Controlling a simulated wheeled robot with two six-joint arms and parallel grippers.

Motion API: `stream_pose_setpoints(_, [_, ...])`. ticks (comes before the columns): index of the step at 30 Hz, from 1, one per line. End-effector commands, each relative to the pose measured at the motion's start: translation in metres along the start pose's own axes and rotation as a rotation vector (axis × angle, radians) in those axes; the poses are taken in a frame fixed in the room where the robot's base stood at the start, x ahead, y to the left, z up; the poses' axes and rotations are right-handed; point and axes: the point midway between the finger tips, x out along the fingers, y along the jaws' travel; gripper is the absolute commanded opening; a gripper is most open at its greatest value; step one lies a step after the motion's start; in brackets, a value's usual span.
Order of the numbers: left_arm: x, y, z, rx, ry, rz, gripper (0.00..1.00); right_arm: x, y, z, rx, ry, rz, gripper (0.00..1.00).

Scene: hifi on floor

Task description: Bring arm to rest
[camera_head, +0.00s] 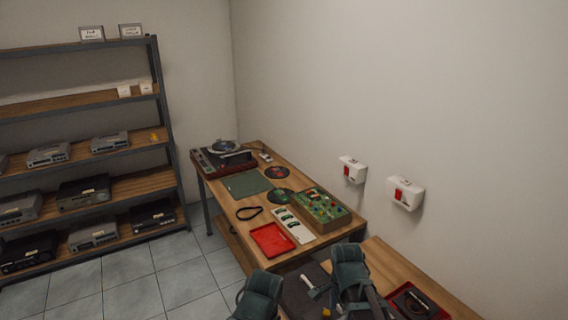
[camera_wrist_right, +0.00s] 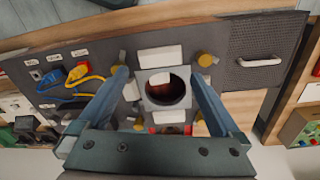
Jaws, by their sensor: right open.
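My right gripper (camera_wrist_right: 158,78) shows in the right wrist view, with its two blue-grey fingers spread wide and nothing between them. Past the fingertips is a dark panel (camera_wrist_right: 222,72) with a square grey block (camera_wrist_right: 163,92) that has a round dark hole. I cannot tell whether the fingers touch the panel. In the head view, dark green parts of my two arms show at the bottom edge. My left gripper is not in view.
Yellow plugs (camera_wrist_right: 84,74) and a white handle (camera_wrist_right: 259,61) are on the panel. A wooden table (camera_head: 222,205) holds a turntable (camera_head: 224,157), a red tray (camera_head: 271,239) and a green board (camera_head: 320,206). A shelf rack (camera_head: 166,120) stands left, with clear tiled floor (camera_head: 140,285) before it.

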Motion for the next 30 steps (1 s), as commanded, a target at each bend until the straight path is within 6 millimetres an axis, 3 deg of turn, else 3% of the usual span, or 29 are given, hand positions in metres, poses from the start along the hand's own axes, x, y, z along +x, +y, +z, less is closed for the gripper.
stream_pose_setpoints(3, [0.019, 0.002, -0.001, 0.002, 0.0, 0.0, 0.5, 0.018, 0.012, 0.035, -0.388, 0.012, 0.01, 1.0])
stream_pose_setpoints(9, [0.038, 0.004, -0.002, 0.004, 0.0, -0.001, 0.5, 0.036, 0.03, 0.081, -1.003, 0.027, 0.032, 1.0])
stream_pose_setpoints(15, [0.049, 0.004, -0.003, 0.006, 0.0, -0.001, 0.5, 0.046, 0.044, 0.109, -1.432, 0.033, 0.054, 1.0])
stream_pose_setpoints(21, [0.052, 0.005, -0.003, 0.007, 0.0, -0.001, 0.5, 0.049, 0.049, 0.119, -1.602, 0.034, 0.065, 1.0])
stream_pose_setpoints(30, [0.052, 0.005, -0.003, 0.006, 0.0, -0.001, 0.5, 0.049, 0.049, 0.119, -1.613, 0.033, 0.065, 1.0])
